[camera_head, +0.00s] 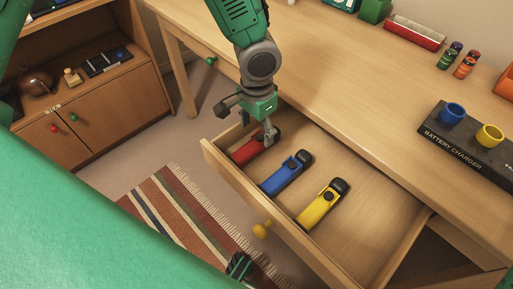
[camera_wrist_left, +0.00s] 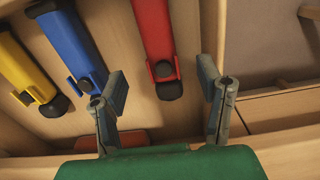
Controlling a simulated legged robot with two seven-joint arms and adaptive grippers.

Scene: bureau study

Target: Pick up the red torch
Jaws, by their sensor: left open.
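The red torch (camera_head: 248,150) lies in the open drawer, at its left end, partly hidden by my left gripper (camera_head: 258,122) in the head view. In the left wrist view, the red torch (camera_wrist_left: 154,40) lies with its black end toward the gripper. My left gripper (camera_wrist_left: 165,108) is open there, its two fingers apart, with the torch's black end just beyond the gap between them. Nothing is held. My right gripper cannot be made out for certain; a dark green and black part shows at the bottom of the head view.
A blue torch (camera_head: 285,175) and a yellow torch (camera_head: 322,205) lie beside the red one in the drawer (camera_head: 375,222). The desk top (camera_head: 330,70) is above. A battery charger (camera_head: 470,145) stands on the desk at right. The drawer's walls are close around the gripper.

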